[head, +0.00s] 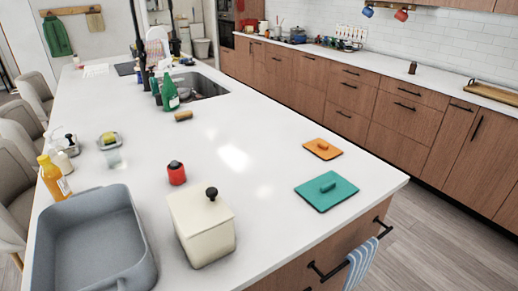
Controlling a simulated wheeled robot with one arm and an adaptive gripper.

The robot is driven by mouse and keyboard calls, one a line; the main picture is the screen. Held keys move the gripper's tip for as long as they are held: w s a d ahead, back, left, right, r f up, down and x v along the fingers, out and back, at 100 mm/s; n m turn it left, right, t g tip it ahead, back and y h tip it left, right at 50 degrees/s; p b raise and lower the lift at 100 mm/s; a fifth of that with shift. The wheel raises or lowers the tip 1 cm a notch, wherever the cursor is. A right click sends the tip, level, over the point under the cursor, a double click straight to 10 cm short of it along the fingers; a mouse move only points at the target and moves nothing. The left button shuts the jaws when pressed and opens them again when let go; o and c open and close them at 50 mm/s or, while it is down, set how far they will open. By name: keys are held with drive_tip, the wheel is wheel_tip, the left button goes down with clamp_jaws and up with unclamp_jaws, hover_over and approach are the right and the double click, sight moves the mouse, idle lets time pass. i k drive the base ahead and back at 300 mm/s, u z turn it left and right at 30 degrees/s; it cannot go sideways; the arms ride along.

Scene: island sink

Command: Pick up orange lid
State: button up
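The orange lid (311,147) is a flat square with rounded corners and a small raised orange handle on top. It lies flat on the white island countertop (255,205), near the right edge. A larger teal lid (343,197) of the same shape lies just in front of it, with a narrow gap between the two. Nothing covers the orange lid. My gripper is not seen in the head view.
A cream canister (204,228) with a black knob and a red jar (176,174) stand left of the lids. A grey basin (92,240) is at front left. The sink (205,87), bottles and a faucet are farther back. Counter around the orange lid is mostly clear.

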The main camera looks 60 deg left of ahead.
sight(326, 151)
drive_tip(key=u, duration=0.7)
drive_tip(key=i, duration=3.15)
drive_tip(key=u, duration=3.85)
